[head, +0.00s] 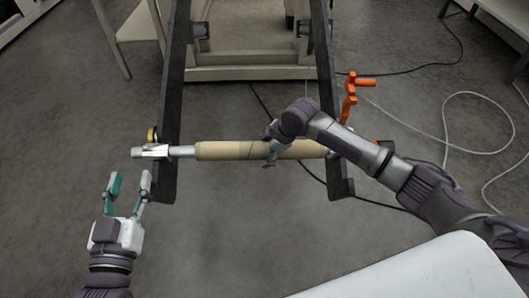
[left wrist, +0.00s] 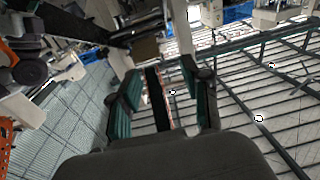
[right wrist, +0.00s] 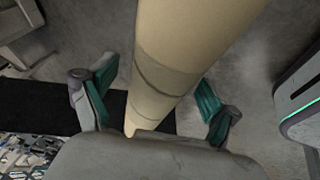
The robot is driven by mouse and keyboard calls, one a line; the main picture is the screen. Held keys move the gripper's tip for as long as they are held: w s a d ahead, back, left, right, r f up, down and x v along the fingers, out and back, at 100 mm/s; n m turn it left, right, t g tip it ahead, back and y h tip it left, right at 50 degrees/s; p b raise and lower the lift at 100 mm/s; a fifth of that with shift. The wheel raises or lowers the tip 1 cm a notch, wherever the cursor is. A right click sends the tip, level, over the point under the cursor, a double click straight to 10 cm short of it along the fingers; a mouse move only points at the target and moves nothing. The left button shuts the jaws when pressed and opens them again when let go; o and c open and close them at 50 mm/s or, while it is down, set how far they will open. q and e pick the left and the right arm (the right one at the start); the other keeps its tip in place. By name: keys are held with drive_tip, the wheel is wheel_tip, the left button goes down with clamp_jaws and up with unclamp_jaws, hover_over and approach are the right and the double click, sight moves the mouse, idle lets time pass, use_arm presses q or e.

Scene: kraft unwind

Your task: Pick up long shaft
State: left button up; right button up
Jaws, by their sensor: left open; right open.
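The long shaft (head: 182,152) is a silver bar lying level across two dark stand arms, with a tan kraft roll (head: 230,151) around its middle. Its left end sticks out past the left arm. My left gripper (head: 128,182) is open and empty, just below and left of that end, apart from it. The left wrist view shows its open fingers (left wrist: 160,92) without clear sight of the shaft. My right gripper (head: 269,145) is over the roll. In the right wrist view its open fingers (right wrist: 155,88) stand on either side of the roll (right wrist: 175,65); contact cannot be told.
The left stand arm (head: 171,90) and right stand arm (head: 328,80) run back to a beige machine (head: 245,72). An orange handle (head: 350,95) stands by the right arm. Cables lie on the floor at right. A white surface (head: 420,275) is at the front right. Floor at left is clear.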

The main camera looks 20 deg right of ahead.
drive_tip(key=shift+w+a+f, duration=0.15)
drive_tip(key=shift+w+f, duration=0.1)
drive_tip(key=shift+f, duration=0.2)
drive_tip(key=c, duration=1.5)
drive_tip(key=shift+w+r, duration=0.1)
drive_tip(key=shift+r, duration=0.15)
clamp_jaws()
use_arm(q)
drive_tip(key=shift+d+r+t, duration=0.1)
drive_tip(key=shift+r+t, duration=0.6)
drive_tip(key=shift+r, duration=0.25)
use_arm(e)
drive_tip(key=shift+r, duration=0.1)
